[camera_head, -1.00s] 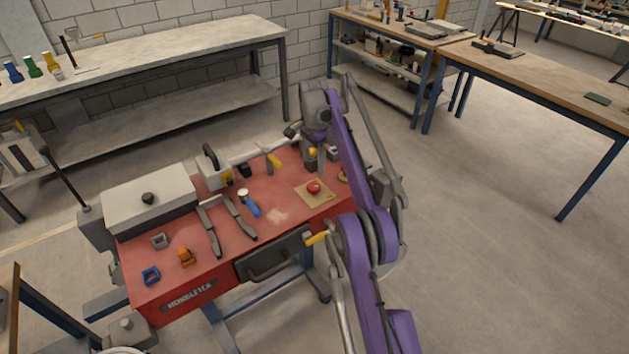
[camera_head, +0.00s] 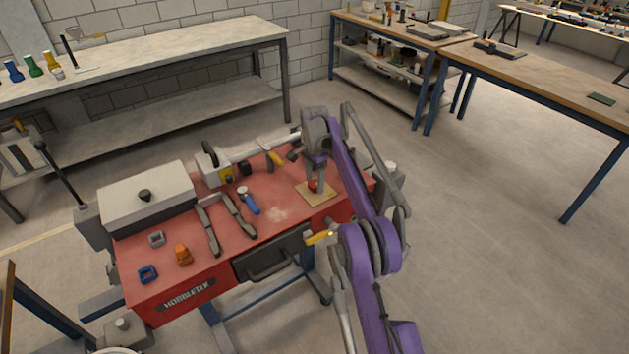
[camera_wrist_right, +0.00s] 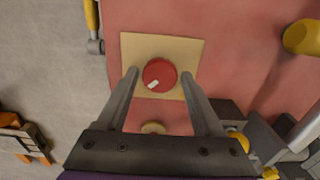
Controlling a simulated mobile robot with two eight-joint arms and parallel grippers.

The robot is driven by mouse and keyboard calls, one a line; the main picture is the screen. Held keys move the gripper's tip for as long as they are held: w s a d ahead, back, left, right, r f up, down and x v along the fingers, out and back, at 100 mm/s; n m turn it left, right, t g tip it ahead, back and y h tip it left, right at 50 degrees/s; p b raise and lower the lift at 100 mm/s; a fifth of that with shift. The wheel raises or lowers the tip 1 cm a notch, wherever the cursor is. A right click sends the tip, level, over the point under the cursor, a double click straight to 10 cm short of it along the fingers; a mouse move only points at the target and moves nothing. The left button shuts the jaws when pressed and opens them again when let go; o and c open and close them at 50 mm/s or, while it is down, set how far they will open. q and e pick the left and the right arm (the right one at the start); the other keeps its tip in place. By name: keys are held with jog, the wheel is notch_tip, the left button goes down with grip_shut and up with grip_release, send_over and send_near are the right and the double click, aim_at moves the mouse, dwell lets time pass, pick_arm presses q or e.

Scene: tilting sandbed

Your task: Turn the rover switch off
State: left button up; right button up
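The switch appears to be a round red knob (camera_head: 313,186) on a square tan plate (camera_head: 325,198) at the right end of a red bench-like body (camera_head: 285,222). In the right wrist view the knob (camera_wrist_right: 153,72) carries a short white mark at its lower left, on the tan plate (camera_wrist_right: 132,45). My right gripper (camera_head: 318,178) points down over the knob. In the wrist view its two fingers (camera_wrist_right: 159,74) stand apart, one on each side of the knob. I cannot tell whether they touch it. My left gripper is not in view.
On the red top lie a blue-handled tool (camera_head: 249,202), grey tongs-like bars (camera_head: 208,228), an orange block (camera_head: 183,254) and a blue ring (camera_head: 148,273). A grey box (camera_head: 148,205) with a black knob stands at left. Clear floor lies to the right.

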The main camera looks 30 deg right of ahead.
grip_shut()
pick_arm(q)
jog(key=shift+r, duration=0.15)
pick_arm(e)
jog(key=shift+n, duration=0.3)
jog(key=n+p, duration=0.1)
jog(key=n, duration=0.2)
jog(key=shift+r+p, duration=0.1)
jog(key=shift+p, duration=0.2)
jog(key=n+p, duration=0.1)
jog(key=n, duration=0.8)
jog(key=shift+p, duration=0.35)
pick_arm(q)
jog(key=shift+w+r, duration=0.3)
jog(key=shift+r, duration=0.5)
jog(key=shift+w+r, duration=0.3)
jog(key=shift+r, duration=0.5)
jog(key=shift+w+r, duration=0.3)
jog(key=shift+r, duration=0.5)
pick_arm(e)
jog(key=shift+n, duration=2.7)
